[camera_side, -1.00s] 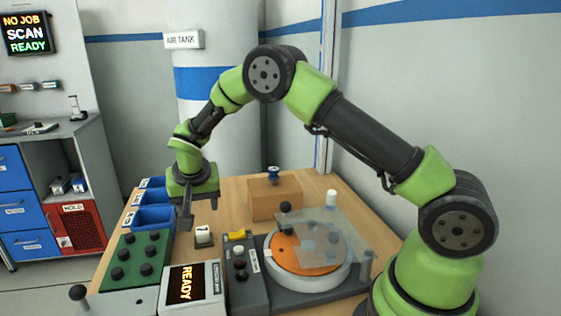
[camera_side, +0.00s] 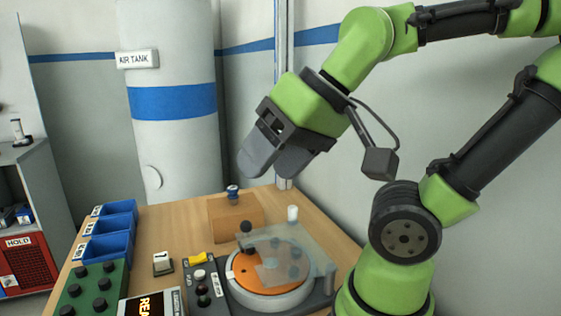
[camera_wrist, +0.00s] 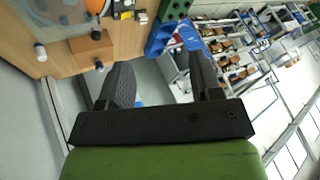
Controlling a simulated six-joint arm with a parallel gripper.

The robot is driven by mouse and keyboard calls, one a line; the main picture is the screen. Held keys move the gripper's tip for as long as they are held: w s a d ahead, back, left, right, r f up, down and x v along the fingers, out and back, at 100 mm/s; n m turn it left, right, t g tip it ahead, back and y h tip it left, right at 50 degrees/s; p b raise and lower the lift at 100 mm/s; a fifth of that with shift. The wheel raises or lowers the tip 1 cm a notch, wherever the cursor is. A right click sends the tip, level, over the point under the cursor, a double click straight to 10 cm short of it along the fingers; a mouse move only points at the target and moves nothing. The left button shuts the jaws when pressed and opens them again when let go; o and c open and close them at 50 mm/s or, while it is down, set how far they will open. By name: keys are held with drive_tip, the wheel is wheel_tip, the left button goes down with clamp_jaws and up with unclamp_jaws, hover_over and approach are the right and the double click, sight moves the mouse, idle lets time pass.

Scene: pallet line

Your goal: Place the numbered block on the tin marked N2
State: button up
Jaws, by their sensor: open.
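The numbered block (camera_side: 162,264), small and white with a dark 1, sits on the wooden table in the side view, left of the yellow piece. A small pale shape in the wrist view is probably the block (camera_wrist: 141,17). Three blue open tins, far (camera_side: 122,207), middle (camera_side: 112,225) and near (camera_side: 103,247), stand in a row at the table's left edge. Their white labels are too small to read surely. My gripper (camera_side: 262,168) is tilted, high above the table's back, well away from block and tins. Its fingers are apart and empty in the wrist view (camera_wrist: 160,78).
A wooden box (camera_side: 235,219) with a blue-topped knob stands at the table's back. A turntable (camera_side: 258,277) with a clear cover is right of centre. A dark button panel (camera_side: 207,290) and a green knobbed plate (camera_side: 95,297) lie in front. The air tank (camera_side: 172,150) stands behind.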

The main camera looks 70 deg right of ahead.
drive_tip(key=shift+o, duration=0.5)
drive_tip(key=shift+s+a+f, duration=0.1)
drive_tip(key=shift+s+f, duration=0.05)
drive_tip(key=shift+s, duration=0.35)
